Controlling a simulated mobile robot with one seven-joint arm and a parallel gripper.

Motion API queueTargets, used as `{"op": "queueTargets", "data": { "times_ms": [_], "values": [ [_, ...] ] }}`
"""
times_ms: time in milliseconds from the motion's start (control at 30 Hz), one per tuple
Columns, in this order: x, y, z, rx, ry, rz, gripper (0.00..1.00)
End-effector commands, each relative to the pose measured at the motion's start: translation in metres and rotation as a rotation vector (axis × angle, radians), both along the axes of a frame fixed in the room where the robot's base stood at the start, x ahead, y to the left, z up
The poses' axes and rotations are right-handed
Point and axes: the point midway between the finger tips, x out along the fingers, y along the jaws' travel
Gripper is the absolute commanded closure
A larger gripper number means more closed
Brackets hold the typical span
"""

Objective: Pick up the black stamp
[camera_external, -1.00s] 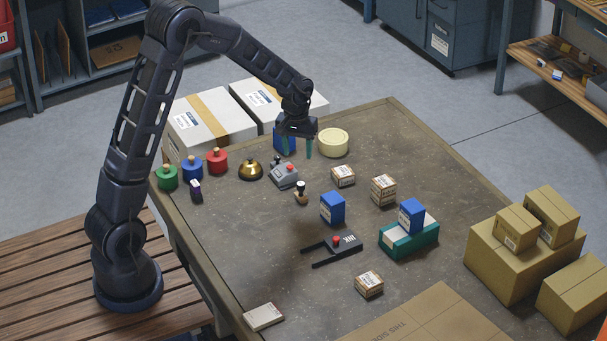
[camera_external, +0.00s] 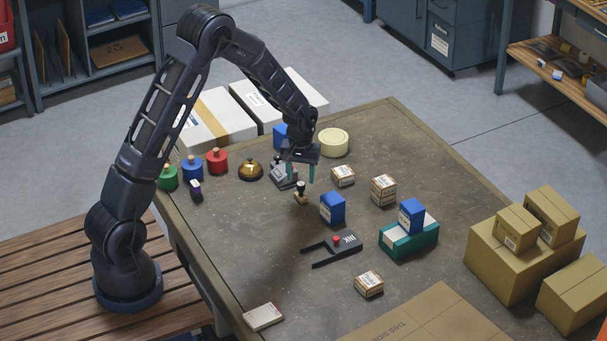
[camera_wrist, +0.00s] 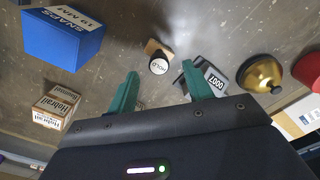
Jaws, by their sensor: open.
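The black stamp (camera_external: 301,192) is small, with a black handle, a pale top and a wooden base. It stands upright on the table (camera_external: 250,240), just in front of and below my gripper (camera_external: 301,178). In the wrist view the stamp (camera_wrist: 159,62) shows its round, lettered white top and a tan base edge, just beyond the gap between the green fingertips of my gripper (camera_wrist: 160,76). The fingers are apart, with nothing between them.
A grey numbering device (camera_external: 284,174) sits close behind and left of the stamp, partly hidden by my gripper. A brass bell (camera_external: 250,170) is further left. A blue box (camera_external: 332,208) and a small carton (camera_external: 343,176) stand to the right.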

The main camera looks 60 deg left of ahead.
Motion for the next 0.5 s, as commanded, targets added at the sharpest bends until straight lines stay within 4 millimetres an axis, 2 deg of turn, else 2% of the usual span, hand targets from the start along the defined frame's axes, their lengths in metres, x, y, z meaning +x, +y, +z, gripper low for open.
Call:
{"op": "queueTargets", "data": {
  "times_ms": [300,500],
  "values": [
    [0.0,-0.002,-0.04,-0.001,0.002,-0.001,0.49],
    [0.001,-0.002,-0.047,0.0,0.0,0.0,0.49]
  ]
}}
